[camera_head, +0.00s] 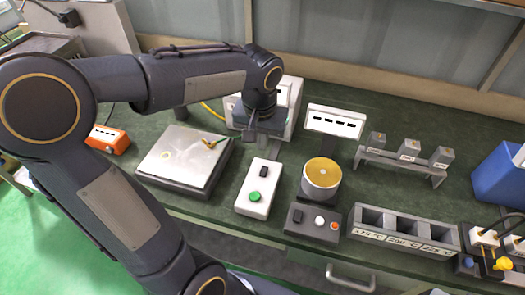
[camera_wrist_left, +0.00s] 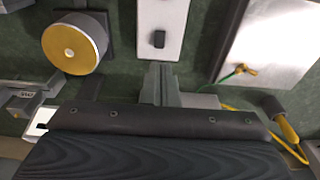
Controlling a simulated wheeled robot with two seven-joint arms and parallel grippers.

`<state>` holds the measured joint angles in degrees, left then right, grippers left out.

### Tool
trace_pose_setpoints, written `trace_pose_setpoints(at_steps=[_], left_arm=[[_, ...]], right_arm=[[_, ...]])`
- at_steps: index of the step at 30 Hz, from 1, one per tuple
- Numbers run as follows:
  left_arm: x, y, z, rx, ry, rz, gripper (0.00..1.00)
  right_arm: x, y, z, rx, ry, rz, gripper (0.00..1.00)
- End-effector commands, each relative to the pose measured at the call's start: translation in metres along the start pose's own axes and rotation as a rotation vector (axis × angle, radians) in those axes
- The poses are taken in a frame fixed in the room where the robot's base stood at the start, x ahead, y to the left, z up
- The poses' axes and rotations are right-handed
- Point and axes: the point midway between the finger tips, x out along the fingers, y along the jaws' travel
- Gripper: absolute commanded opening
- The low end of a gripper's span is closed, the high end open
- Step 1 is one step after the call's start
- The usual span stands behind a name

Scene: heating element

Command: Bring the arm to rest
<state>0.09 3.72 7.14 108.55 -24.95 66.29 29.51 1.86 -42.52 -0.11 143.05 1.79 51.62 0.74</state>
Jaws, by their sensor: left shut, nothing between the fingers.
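My left arm comes in from the left and reaches across the back of the bench. My left gripper (camera_head: 275,150) is shut and empty, hanging above the bench behind a white switch box (camera_head: 258,189) with a black switch and a green button. In the left wrist view, the closed fingers of my left gripper (camera_wrist_left: 160,84) point towards the same white switch box (camera_wrist_left: 162,25). They look apart from it. The wrist hides part of a white device (camera_head: 294,97) at the back. My right gripper is in neither view.
A silver plate block (camera_head: 170,160) with a small probe stands left of the switch box. A yellow-topped cylinder (camera_head: 322,172), a labelled three-slot block (camera_head: 400,225), a rack (camera_head: 380,163) with metal blocks and a blue bin (camera_head: 500,180) stand right. An orange meter (camera_head: 108,139) sits left.

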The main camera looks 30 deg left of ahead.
Motion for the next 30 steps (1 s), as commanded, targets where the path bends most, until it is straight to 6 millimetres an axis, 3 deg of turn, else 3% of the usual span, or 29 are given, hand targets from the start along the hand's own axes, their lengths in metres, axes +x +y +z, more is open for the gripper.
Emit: trace_pose_setpoints(at_steps=[6,23,26,30], left_arm=[[-0.016,0.0,0.0,0.001,0.0,0.001,0.0],[-0.017,0.0,0.002,0.001,0.001,0.004,0.0],[-0.021,-0.004,0.014,0.006,0.017,0.033,0.0],[-0.029,-0.011,0.057,0.025,0.072,0.133,0.0]], right_arm=[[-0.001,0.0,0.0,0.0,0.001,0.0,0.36],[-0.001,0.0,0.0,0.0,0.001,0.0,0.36],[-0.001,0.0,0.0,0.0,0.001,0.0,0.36],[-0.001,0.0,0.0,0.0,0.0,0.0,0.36]])
